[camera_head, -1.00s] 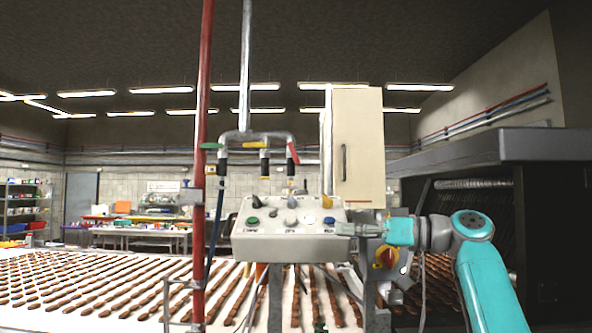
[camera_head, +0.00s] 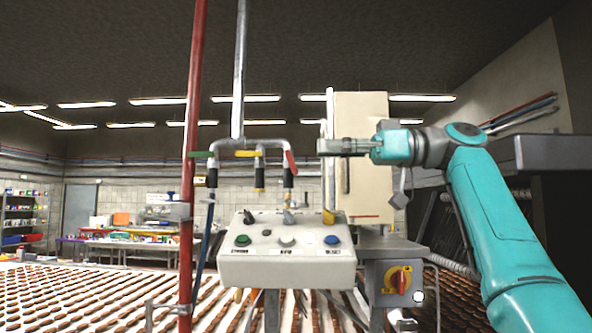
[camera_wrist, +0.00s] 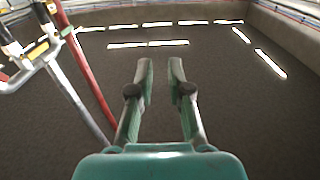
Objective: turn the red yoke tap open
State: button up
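The red tap handle (camera_head: 292,163) sits at the right end of the overhead pipe yoke, tilted downward to the right. A green handle (camera_head: 201,154) and a yellow handle (camera_head: 246,154) lie level on the same yoke (camera_head: 225,143). My gripper (camera_head: 320,147) is just right of the red handle in the head view, at about its height and apart from it in the picture; the depth between them is unclear. In the wrist view my gripper (camera_wrist: 160,62) shows two fingers apart with nothing between them. The yoke pipes (camera_wrist: 45,50) show at the wrist view's upper left.
A control box (camera_head: 287,262) with buttons stands below the taps. A cream cabinet (camera_head: 361,125) is behind my gripper. A red vertical pipe (camera_head: 190,120) stands left of the yoke. A red-and-yellow switch (camera_head: 398,280) is at lower right.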

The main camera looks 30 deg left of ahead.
aim_at(287, 153)
jog(key=i+j, duration=0.4)
jog(key=i, duration=0.15)
jog(key=i+j, duration=0.4)
jog(key=i, duration=0.1)
